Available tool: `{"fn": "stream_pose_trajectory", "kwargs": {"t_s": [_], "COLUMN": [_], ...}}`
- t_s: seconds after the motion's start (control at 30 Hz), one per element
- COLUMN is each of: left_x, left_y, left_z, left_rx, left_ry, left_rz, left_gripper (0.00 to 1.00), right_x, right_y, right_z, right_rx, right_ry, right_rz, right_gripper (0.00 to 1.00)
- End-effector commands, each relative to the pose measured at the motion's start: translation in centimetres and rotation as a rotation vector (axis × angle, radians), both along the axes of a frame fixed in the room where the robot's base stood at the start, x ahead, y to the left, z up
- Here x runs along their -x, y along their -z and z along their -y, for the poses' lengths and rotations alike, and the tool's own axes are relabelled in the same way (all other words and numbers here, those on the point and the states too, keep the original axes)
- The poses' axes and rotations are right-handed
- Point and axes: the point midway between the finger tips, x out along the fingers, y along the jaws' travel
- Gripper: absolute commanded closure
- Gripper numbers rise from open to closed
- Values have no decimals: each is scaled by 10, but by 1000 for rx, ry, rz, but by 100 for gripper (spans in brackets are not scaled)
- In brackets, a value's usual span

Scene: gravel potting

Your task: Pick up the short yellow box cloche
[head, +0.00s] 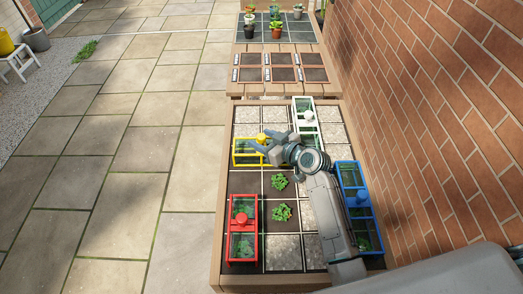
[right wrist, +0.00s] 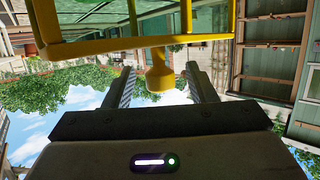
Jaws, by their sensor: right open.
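The yellow box cloche (head: 238,160) has a yellow frame, clear green-tinted panes and a round knob (head: 261,138) on top. It stands in the upper left of the gridded planter, partly hidden by my right gripper. My right gripper (head: 262,142) reaches in from the right and is open around the knob. In the right wrist view the yellow frame (right wrist: 120,45) fills the top, and the knob (right wrist: 160,79) shows between the two open fingers (right wrist: 162,86), with a gap on each side. My left gripper is not in view.
A red cloche (head: 243,225), a blue cloche (head: 352,175) and a white cloche (head: 304,110) stand in the same planter (head: 226,190). Green plants (head: 281,212) grow in open cells between them. A brick wall (head: 440,120) bounds the right side.

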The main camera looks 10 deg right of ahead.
Motion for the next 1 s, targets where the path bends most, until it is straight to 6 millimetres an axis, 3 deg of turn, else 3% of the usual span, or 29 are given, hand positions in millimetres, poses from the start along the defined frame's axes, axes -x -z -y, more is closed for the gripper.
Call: {"fn": "stream_pose_trajectory", "kwargs": {"t_s": [0.33,0.6,1.0], "left_x": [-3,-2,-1], "left_y": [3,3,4], "left_z": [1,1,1], "left_rx": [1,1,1], "left_ry": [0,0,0], "left_rz": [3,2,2], "left_gripper": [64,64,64], "right_x": [-8,-8,-9], "right_y": [4,4,-5], "right_z": [-6,-5,-6], "right_rx": [2,1,1], "right_ry": [1,0,-1], "right_rz": [0,-1,3], "right_gripper": [49,100,100]}}
